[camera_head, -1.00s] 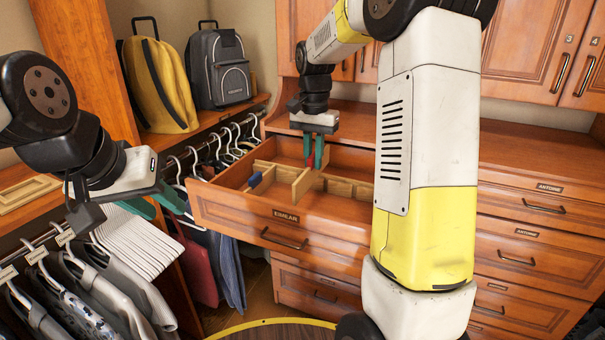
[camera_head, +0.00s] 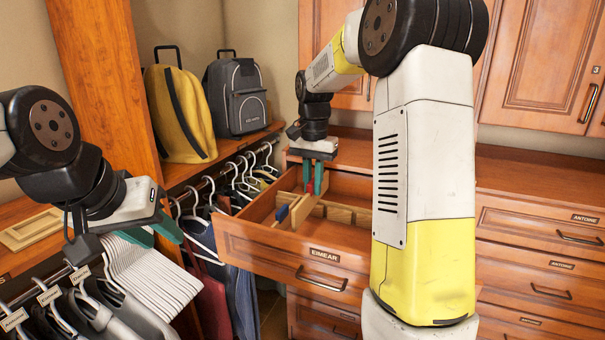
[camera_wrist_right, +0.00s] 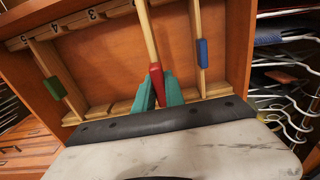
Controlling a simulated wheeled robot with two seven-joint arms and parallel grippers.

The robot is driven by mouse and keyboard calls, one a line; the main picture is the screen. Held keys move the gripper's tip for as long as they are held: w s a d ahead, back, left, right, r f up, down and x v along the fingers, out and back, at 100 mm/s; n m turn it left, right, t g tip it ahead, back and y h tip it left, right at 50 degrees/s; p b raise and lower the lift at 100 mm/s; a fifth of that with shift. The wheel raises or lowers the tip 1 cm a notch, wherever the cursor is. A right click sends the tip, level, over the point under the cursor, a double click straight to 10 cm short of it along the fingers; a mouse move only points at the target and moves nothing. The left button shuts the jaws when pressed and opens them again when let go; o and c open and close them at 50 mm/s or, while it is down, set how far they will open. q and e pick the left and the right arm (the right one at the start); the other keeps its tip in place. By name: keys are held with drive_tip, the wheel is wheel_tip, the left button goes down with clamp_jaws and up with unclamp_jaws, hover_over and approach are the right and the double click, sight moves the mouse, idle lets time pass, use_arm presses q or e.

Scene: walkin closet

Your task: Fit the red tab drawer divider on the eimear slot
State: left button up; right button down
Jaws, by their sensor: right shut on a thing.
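The open wooden drawer labelled EIMEAR (camera_head: 325,254) is below my right gripper (camera_head: 314,185). That gripper is shut on the red tab of a pale wooden divider; the red tab (camera_wrist_right: 156,80) shows between the teal fingers (camera_wrist_right: 160,93) in the right wrist view. The divider (camera_wrist_right: 147,30) runs up toward a numbered, slotted rail (camera_wrist_right: 75,22). I cannot tell whether it sits in a slot. A blue-tabbed divider (camera_wrist_right: 203,52) is to its right and a green-tabbed one (camera_wrist_right: 55,88) to its left.
Backpacks (camera_head: 180,115) stand on a shelf at the left, above a rail of hangers. Clothes hang below my left gripper (camera_head: 100,300). Closed drawers (camera_head: 540,240) and cupboard doors are at the right. The drawer walls stand close around the dividers.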

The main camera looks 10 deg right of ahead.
sight(313, 207)
drive_tip(key=shift+f, duration=1.9)
drive_tip(key=shift+f, duration=0.15)
drive_tip(key=shift+f, duration=1)
drive_tip(key=shift+f, duration=0.25)
drive_tip(key=shift+f, duration=0.85)
drive_tip(key=shift+f, duration=0.3)
drive_tip(key=shift+f, duration=0.7)
idle(0.4)
